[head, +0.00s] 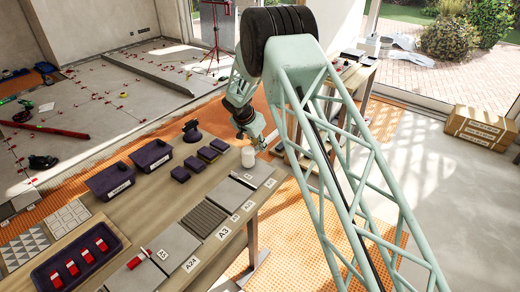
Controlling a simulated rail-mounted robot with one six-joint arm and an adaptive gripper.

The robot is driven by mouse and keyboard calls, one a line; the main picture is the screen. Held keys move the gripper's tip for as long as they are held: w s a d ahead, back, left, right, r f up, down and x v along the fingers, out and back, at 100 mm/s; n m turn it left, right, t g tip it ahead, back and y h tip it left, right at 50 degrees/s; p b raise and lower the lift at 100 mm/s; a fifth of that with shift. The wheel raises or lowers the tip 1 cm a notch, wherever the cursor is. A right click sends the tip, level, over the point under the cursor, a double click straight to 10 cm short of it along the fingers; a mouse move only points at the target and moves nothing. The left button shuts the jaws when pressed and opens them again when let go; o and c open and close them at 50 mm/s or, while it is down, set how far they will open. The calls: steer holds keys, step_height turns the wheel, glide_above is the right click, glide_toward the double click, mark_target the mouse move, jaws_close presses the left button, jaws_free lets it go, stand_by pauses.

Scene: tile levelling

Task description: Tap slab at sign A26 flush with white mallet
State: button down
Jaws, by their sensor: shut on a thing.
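My gripper (260,141) is low over the far right end of the workbench, small and partly hidden by my own arm. It is shut on the white mallet (248,157), whose pale cylindrical head shows beside the fingers; its handle is not clear. A row of slabs lies along the bench's right side: a plain grey slab (253,172) nearest the mallet, another grey slab (229,193), a dark ribbed slab (203,218) and a grey slab (178,241). Small white signs stand along the edge. I read A3 (223,232) and A24 (191,264); A26 is not legible. Slab heights cannot be told.
On the bench (150,205) are two dark bins (110,181) and (152,156), several dark blocks (195,164), and a tray (47,275) with red-and-white items. A red-and-white tool (139,259) lies near the front slabs. Cardboard boxes (478,128) stand at right.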

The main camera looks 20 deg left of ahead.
steer(key=shift+r, duration=1.7)
